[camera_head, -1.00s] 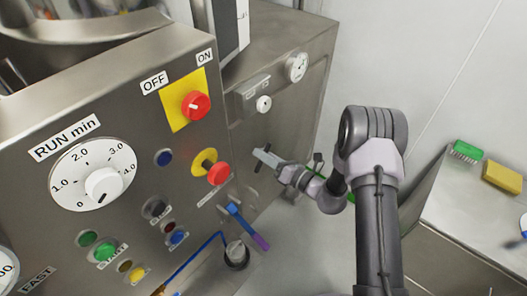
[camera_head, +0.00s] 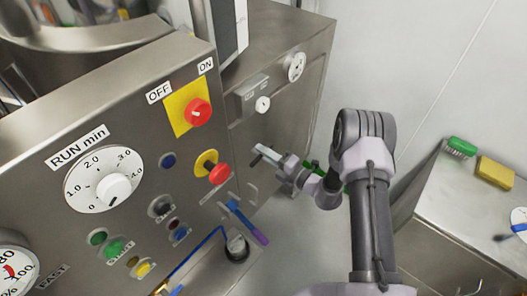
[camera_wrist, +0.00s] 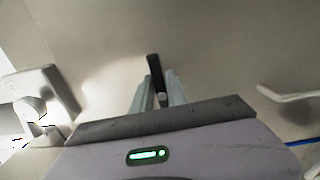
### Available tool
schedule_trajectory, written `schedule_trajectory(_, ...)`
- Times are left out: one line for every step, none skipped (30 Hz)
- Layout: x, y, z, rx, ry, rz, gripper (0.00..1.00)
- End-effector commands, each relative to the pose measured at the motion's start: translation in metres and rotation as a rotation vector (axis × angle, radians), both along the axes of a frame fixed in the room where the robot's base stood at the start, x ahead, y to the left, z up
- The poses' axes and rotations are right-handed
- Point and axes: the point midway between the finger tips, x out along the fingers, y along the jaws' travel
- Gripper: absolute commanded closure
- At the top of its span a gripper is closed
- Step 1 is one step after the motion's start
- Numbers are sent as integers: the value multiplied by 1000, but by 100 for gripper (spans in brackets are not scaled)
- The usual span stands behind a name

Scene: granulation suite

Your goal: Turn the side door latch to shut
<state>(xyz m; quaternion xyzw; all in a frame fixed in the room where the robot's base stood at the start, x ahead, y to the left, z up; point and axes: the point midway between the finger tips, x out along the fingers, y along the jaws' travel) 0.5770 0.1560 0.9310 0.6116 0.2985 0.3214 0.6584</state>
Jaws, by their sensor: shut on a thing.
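The side door latch (camera_wrist: 154,68) is a short dark bar on the steel side panel. In the wrist view it stands between my two fingers, its upper end reaching beyond the fingertips. My gripper (camera_wrist: 159,80) is shut on it. In the head view my gripper (camera_head: 263,152) comes from the right and meets the panel below a small white knob. Only a small dark end of the latch (camera_head: 255,161) shows there beside the fingers, so its exact angle is hard to tell.
Left of the latch are a red knob on a yellow plate (camera_head: 187,107) and a red button (camera_head: 219,173). A blue-purple handle (camera_head: 246,222) and a pale hook (camera_wrist: 288,93) are close by. A bench at right holds a green brush (camera_head: 461,147) and yellow sponge (camera_head: 496,173).

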Motion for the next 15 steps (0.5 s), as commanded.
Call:
schedule_trajectory(0, 0, 0, 11, 14, 0, 100)
schedule_trajectory(0, 0, 0, 17, 22, 0, 100)
schedule_trajectory(0, 0, 0, 26, 33, 1, 100)
schedule_trajectory(0, 0, -1, 31, 39, 1, 100)
schedule_trajectory(0, 0, -1, 34, 46, 1, 100)
schedule_trajectory(0, 0, -1, 40, 53, 0, 100)
schedule_trajectory(0, 0, -1, 44, 57, 0, 100)
schedule_trajectory(0, 0, -1, 46, 61, 1, 100)
schedule_trajectory(0, 0, -1, 49, 65, 1, 100)
schedule_trajectory(0, 0, -1, 51, 67, 1, 100)
schedule_trajectory(0, 0, -1, 52, 68, 1, 100)
schedule_trajectory(0, 0, -1, 53, 70, 1, 100)
schedule_trajectory(0, 0, -1, 54, 71, 1, 100)
schedule_trajectory(0, 0, -1, 55, 72, 1, 100)
schedule_trajectory(0, 0, -1, 55, 72, 1, 100)
